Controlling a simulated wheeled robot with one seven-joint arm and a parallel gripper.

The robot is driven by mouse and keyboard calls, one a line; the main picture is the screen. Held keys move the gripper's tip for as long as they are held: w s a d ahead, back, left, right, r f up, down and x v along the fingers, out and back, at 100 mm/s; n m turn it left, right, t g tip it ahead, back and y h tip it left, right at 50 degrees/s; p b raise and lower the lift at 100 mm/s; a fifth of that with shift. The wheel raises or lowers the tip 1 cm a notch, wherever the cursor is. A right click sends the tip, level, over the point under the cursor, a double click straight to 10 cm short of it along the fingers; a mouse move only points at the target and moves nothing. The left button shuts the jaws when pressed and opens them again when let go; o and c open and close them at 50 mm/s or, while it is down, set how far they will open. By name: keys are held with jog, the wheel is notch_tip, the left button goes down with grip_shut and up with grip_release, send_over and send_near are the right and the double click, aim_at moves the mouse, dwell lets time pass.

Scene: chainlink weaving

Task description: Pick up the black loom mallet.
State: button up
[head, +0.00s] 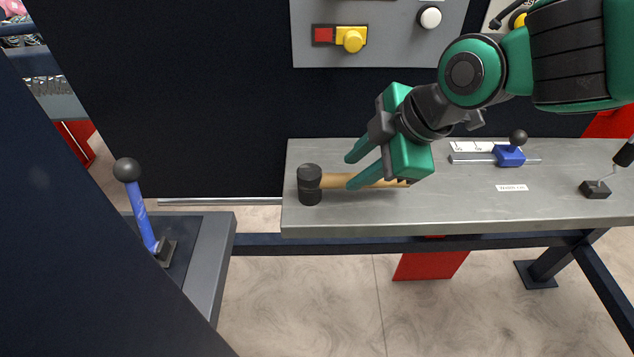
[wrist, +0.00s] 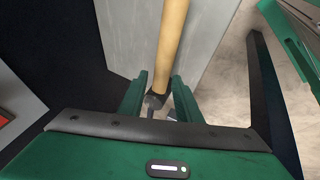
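The black loom mallet (head: 310,185) lies on the left end of the grey bench, black head to the left and wooden handle (head: 331,181) running right. My gripper (head: 351,171) is open at the handle, right of the head. The near finger covers part of the handle and the far finger lies beyond it. In the wrist view the handle (wrist: 172,32) runs down toward the gap between my fingers (wrist: 158,75), with a small dark part at its lower end. The fingers look apart from it; the exact height gap cannot be told.
The bench (head: 460,212) also holds a blue slider with a black knob (head: 509,156) and a small black-based lever (head: 595,189). A blue lever (head: 142,212) stands on a separate left stand. A button panel (head: 380,52) is behind. Bare bench lies right of the handle.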

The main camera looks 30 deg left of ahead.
aim_at(344, 177)
jog(key=shift+s+x, duration=0.1)
jog(key=shift+x, duration=1.3)
jog(key=shift+s+x, duration=0.15)
jog(key=shift+x, duration=1.25)
jog(key=shift+a, duration=0.15)
jog(key=shift+c, duration=0.7)
jog(key=shift+r, duration=0.1)
grip_shut()
